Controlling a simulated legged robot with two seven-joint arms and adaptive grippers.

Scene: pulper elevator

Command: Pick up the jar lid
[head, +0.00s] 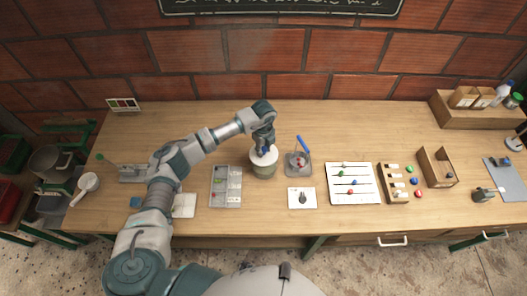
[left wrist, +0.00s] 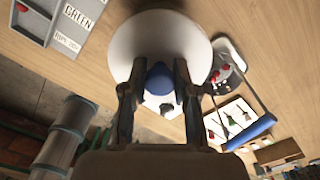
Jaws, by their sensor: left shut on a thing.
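The jar lid (head: 258,160) is a white disc with a blue knob. In the left wrist view the lid (left wrist: 195,45) fills the top middle, with its blue knob (left wrist: 158,77) between the two fingers. My left gripper (head: 265,148) comes down from above and is shut on the knob. The jar (head: 263,171) is a pale grey-green pot directly under the lid. I cannot tell whether the lid rests on the rim or is slightly above it. The lid hides the jar's opening. My right gripper is not in view.
A grey sorting tray (head: 226,186) stands left of the jar. A grey dish with a blue-handled tool (head: 299,163) is close on its right. A white card (head: 301,197) and a bead board (head: 352,183) lie further right. The table behind the jar is clear.

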